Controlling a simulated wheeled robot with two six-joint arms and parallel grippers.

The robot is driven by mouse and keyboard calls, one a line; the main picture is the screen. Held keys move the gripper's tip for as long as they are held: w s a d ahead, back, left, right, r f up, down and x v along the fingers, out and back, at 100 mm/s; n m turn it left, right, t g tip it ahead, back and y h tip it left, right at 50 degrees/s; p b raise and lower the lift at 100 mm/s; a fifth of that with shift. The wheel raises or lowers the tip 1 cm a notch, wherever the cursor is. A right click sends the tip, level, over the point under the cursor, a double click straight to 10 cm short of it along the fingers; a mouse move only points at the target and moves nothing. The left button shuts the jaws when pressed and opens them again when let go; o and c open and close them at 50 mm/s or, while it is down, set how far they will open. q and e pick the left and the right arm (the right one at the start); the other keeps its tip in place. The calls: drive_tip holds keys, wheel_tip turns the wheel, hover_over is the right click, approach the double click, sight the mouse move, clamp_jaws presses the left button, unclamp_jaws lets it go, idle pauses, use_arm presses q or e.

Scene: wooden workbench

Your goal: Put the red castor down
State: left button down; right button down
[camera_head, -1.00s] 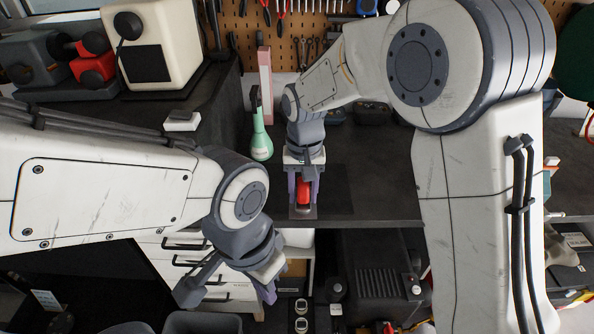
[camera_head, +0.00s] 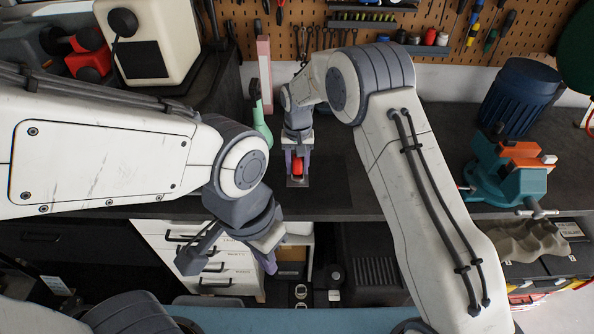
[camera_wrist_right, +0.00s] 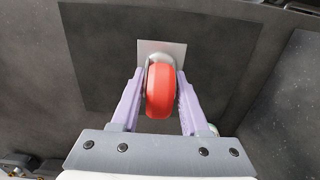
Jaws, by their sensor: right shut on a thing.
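The red castor (camera_head: 298,167) is between the fingers of my right gripper (camera_head: 298,160), which is shut on it. Its wheel (camera_wrist_right: 160,92) is towards the wrist camera, and its pale metal plate (camera_wrist_right: 174,50) is on the far side. The castor is over a dark square mat (camera_head: 335,185) on the workbench, also seen in the right wrist view (camera_wrist_right: 95,60). I cannot tell whether the plate touches the mat. My left gripper (camera_head: 229,262) is open and empty, in front of the bench edge.
A green bottle (camera_head: 263,133) and a pink upright bar (camera_head: 264,75) stand behind the castor. A teal vise (camera_head: 505,180) and a blue motor (camera_head: 520,98) are at the right. The cream machine (camera_head: 155,40) is at the back left. White drawers (camera_head: 215,262) are below the bench.

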sight(298, 176)
wheel_tip(298, 176, down, 3)
drive_tip(key=shift+w+f+p, duration=0.15)
drive_tip(key=shift+f+p, duration=0.05)
drive_tip(key=shift+p, duration=0.85)
drive_tip(key=shift+f, duration=0.35)
drive_tip(key=shift+f, duration=0.1)
drive_tip(key=shift+f, duration=0.15)
drive_tip(key=shift+c, duration=2)
unclamp_jaws()
